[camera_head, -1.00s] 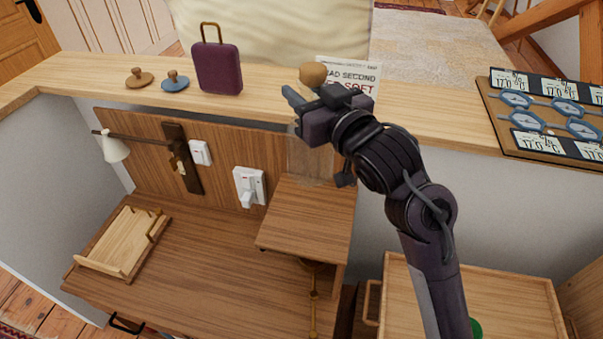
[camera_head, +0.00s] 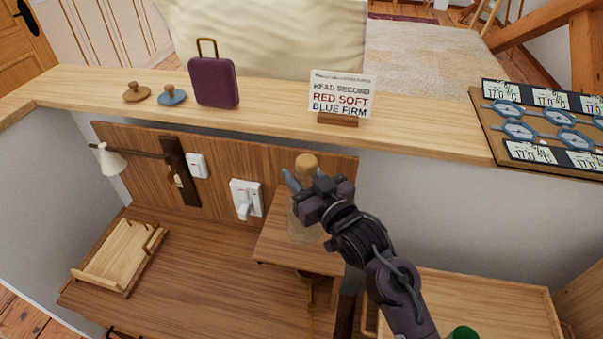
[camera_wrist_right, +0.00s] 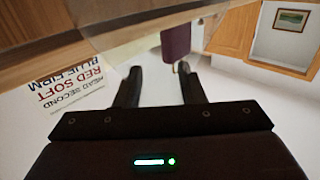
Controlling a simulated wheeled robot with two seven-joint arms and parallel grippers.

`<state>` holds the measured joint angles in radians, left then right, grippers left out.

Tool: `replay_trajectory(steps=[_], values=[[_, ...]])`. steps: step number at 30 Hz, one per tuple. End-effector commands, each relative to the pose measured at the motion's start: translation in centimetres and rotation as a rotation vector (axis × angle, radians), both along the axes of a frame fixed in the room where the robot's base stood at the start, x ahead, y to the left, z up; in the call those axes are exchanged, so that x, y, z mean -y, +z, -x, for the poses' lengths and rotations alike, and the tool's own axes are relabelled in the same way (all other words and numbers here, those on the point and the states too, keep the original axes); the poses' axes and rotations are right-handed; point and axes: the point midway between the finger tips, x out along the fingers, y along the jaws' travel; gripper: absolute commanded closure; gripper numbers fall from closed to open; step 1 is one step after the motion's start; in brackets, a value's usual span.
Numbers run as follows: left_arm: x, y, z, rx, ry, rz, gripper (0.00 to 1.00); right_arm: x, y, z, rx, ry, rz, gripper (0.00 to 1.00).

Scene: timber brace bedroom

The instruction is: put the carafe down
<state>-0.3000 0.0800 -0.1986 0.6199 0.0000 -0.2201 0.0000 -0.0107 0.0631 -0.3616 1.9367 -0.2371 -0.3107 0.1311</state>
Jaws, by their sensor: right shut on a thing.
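The carafe (camera_head: 303,228) is clear glass with a round cork stopper (camera_head: 306,163). It looks upright in the head view, over the small raised wooden shelf (camera_head: 277,243) of the desk. I cannot tell whether its base touches the shelf. My right gripper (camera_head: 301,187) is shut on the carafe just below the stopper and hides part of the glass. In the right wrist view the two fingers (camera_wrist_right: 158,85) show dark, and the glass between them is hard to make out. My left gripper is not in view.
The desk (camera_head: 200,270) holds a wooden tray (camera_head: 115,257) at left. A wall panel with a lamp (camera_head: 110,160) and switches (camera_head: 246,198) stands behind. The ledge above carries a purple case (camera_head: 214,83), two knobbed discs, a sign (camera_head: 341,95) and a dial board (camera_head: 545,125).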

Motion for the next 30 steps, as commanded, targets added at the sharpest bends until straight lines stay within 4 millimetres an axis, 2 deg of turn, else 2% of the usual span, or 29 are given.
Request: replay_trajectory(steps=[13, 14, 18, 30], values=[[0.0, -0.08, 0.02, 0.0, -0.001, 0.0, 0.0, 0.01, -0.28, -0.02, 0.009, 0.0, -0.003, 1.0], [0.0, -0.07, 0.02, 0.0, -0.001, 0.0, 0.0, 0.01, -0.63, -0.01, 0.001, 0.0, 0.0, 0.62], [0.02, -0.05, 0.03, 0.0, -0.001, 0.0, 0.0, 0.0, -0.61, 0.0, 0.001, 0.0, 0.0, 0.43], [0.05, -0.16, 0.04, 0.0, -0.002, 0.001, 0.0, 0.34, -0.43, 0.44, 0.001, -0.001, 0.0, 0.42]])
